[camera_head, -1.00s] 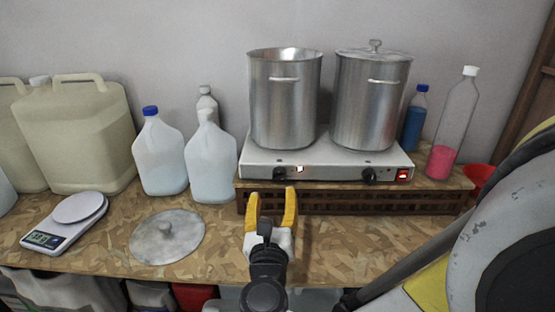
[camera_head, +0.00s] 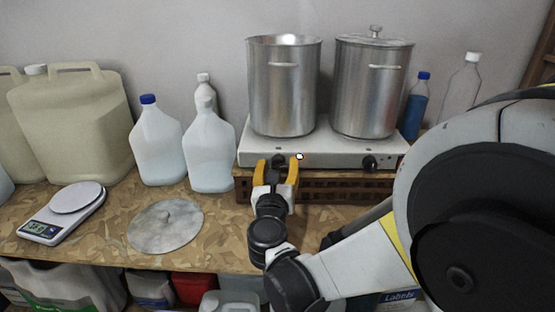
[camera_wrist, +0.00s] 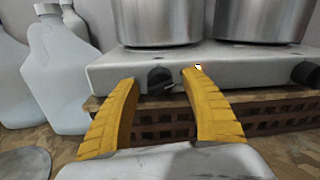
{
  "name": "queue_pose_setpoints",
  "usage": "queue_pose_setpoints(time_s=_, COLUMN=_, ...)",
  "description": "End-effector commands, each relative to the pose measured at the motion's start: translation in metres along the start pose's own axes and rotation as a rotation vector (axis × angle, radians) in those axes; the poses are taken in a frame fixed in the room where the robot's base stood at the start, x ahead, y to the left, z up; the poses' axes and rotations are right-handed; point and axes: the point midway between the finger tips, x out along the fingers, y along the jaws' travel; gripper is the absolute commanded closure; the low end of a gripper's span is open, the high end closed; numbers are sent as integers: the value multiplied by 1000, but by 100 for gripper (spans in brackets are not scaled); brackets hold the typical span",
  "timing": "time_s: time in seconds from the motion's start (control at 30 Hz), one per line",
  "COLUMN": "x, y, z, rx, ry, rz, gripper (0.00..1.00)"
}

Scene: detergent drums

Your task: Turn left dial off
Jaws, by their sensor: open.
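The left dial (camera_head: 279,161) is a black knob on the front face of the white two-plate hot plate (camera_head: 325,157). In the wrist view the left dial (camera_wrist: 159,77) sits between my two fingertips. My gripper (camera_head: 276,164) is open, its yellow fingers on either side of the dial; I cannot tell whether they touch it. A small pale indicator (camera_head: 299,156) shows just right of the dial. The right dial (camera_head: 369,162) is a similar black knob farther right. The knob's exact setting is too small to read.
An open steel pot (camera_head: 284,90) and a lidded steel pot (camera_head: 372,90) stand on the hot plate, above a brown slatted support (camera_head: 325,186). White jugs (camera_head: 210,155), a scale (camera_head: 65,212) and a round lid (camera_head: 166,226) are at left. My arm blocks the lower right.

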Motion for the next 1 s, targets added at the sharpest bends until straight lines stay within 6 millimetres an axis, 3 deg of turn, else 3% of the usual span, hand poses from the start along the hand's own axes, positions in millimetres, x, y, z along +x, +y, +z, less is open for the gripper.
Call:
queue_pose_setpoints(time_s=0.13, x=0, y=0, z=0, rx=0, ry=0, rz=0, gripper=47)
queue_pose_setpoints(time_s=0.3, x=0, y=0, z=0, rx=0, ry=0, rz=0, gripper=99)
queue_pose_setpoints(time_s=0.67, x=0, y=0, z=0, rx=-35, ry=-2, rz=0, gripper=100)
queue_pose_setpoints(time_s=1.0, x=0, y=0, z=-1, rx=-251, ry=-13, rz=-1, gripper=100)
